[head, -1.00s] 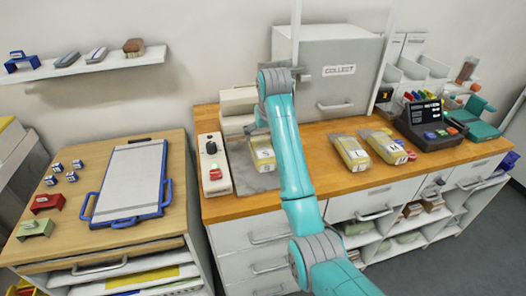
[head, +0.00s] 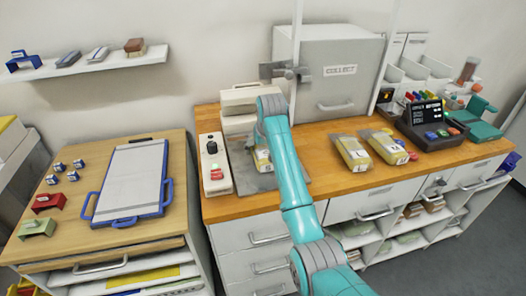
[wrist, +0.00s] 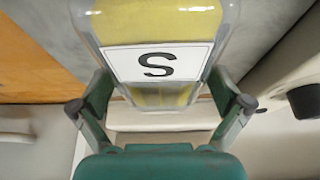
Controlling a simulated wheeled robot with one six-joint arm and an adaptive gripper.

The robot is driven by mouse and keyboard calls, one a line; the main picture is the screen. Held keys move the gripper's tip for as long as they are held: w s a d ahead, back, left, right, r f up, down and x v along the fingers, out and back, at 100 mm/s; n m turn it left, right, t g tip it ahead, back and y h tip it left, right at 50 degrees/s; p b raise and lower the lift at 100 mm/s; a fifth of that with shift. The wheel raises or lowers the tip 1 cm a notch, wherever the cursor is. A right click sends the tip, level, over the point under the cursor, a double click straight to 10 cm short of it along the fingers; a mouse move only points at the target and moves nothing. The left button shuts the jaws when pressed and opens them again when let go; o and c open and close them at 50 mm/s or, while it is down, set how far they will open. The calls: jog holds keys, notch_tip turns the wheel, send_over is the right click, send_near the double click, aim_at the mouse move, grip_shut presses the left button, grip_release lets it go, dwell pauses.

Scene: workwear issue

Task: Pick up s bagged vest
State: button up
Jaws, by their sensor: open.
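The s bagged vest is a clear bag with yellow inside and a white label reading S; it fills the top middle of the wrist view (wrist: 160,25). In the head view the bag (head: 262,160) lies on the grey plate (head: 240,178) on the counter, partly hidden by my arm. My gripper (wrist: 160,84) is open, its two green fingers on either side of the bag's near end. I cannot tell whether either finger touches the bag. The gripper is mostly hidden in the head view.
Two more yellow bags (head: 352,153) (head: 385,147) lie to the right on the counter. A control box (head: 213,165) stands left of the plate, with a cream machine (head: 240,98) behind it. The grey COLLECT cabinet (head: 330,85) stands at the back.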

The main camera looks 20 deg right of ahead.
jog(key=c, duration=1.2)
jog(key=shift+r, duration=0.1)
